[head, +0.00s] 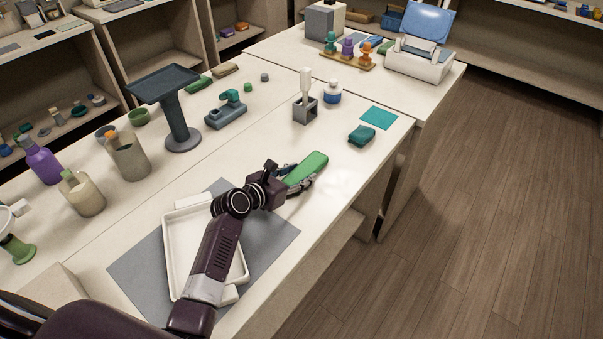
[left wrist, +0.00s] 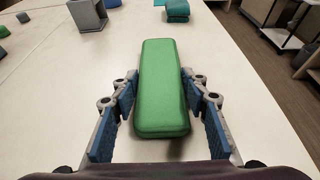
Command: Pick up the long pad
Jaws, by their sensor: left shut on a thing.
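The long pad is a green rounded bar (head: 308,166) near the front edge of the white table, in the middle of the head view. In the left wrist view the pad (left wrist: 162,85) points straight away from me between the two blue-lined fingers. My left gripper (head: 300,183) is shut on the pad's sides near its close end, and the far end sticks out past the fingertips. I cannot tell how far the pad is from the tabletop. My right gripper is not in view.
A white tray (head: 178,254) on a grey mat (head: 136,272) lies under my left arm. A grey holder (head: 305,110), a folded teal cloth (head: 361,136) and a teal sheet (head: 379,117) are beyond the pad. A dark stand (head: 180,122) is to the left.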

